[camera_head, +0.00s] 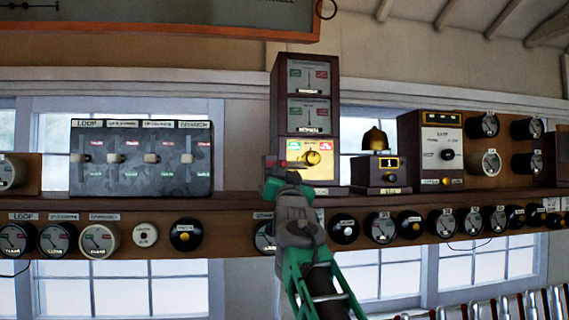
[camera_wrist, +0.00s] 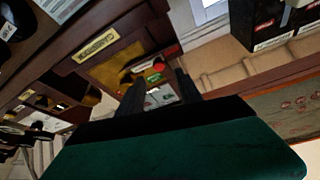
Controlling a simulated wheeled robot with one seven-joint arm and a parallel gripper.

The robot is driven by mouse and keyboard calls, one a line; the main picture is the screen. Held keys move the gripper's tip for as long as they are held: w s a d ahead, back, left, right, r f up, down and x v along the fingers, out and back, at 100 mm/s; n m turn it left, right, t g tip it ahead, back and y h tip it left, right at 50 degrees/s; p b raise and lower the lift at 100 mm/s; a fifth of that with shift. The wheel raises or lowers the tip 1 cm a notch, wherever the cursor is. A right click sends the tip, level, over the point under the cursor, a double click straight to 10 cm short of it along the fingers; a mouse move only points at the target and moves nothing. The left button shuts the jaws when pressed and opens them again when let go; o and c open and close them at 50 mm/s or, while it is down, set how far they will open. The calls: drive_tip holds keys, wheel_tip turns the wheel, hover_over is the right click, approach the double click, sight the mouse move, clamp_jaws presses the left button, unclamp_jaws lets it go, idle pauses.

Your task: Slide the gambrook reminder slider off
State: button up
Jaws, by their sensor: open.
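A dark panel (camera_head: 140,183) with several sliders is mounted at the left in the head view. My gripper (camera_head: 284,172) is well to the right of this panel, in front of the yellow-faced instrument. In the wrist view my gripper (camera_wrist: 158,95) has its dark fingers apart, with nothing seen held between them.
The tall wooden instrument (camera_head: 305,110) stands directly behind my gripper. A brass bell (camera_head: 375,139) and a boxed dial (camera_head: 441,150) stand to its right. A wooden shelf (camera_head: 230,205) runs across, with several round dials below it.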

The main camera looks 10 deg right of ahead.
sight(284, 164)
drive_tip(key=p+x, duration=0.4)
drive_tip(key=x, duration=0.1)
drive_tip(key=shift+w+r, duration=0.1)
drive_tip(key=shift+r, duration=0.2)
drive_tip(key=shift+w+d+p, duration=0.1)
drive_tip(key=shift+w+p, duration=0.2)
drive_tip(key=shift+w, duration=0.2)
drive_tip(key=shift+f, duration=0.1)
drive_tip(key=shift+c, duration=0.2)
clamp_jaws()
